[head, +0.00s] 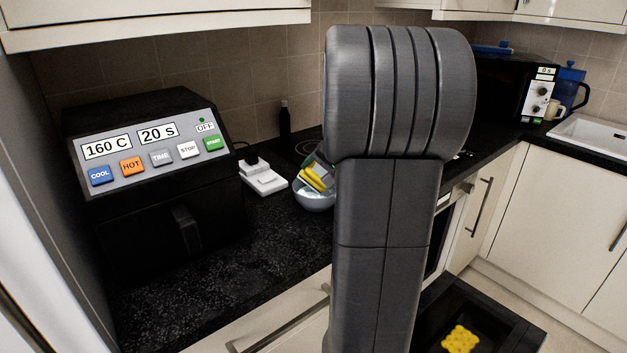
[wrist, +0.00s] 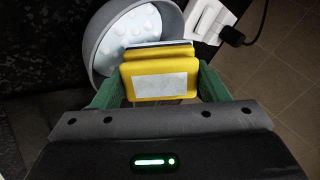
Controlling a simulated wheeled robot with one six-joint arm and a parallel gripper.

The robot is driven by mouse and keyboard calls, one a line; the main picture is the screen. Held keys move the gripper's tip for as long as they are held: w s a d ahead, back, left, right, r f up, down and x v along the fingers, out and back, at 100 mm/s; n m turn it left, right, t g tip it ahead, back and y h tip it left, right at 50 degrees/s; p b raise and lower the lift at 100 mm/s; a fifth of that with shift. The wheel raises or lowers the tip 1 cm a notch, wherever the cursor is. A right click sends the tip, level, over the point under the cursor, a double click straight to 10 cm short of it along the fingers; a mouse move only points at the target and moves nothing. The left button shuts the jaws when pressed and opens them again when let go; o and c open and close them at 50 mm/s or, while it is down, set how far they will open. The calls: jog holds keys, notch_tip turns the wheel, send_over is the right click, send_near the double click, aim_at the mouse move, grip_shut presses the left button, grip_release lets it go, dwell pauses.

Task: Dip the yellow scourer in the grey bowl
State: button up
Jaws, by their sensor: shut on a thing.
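The yellow scourer (wrist: 160,75) has a pale patch on its face and is held between the green fingers of my gripper (wrist: 158,82). The scourer (head: 318,174) also shows in the head view, tilted, at the mouth of the grey bowl (head: 314,200). In the wrist view the bowl (wrist: 97,62) lies behind and to the left of the scourer, with pale bubbly contents inside. I cannot tell whether the scourer touches these contents. In the head view my arm hides most of the gripper and the bowl's right side.
A black appliance with coloured buttons (head: 160,150) stands left on the dark worktop (head: 200,285). A white socket block with a black plug (head: 264,180) is beside the bowl. A dark bottle (head: 285,122) stands behind. A yellow piece (head: 459,340) lies in a dark tray at lower right.

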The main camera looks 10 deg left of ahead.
jog(key=shift+r+p, duration=1.8)
jog(key=shift+r, duration=0.95)
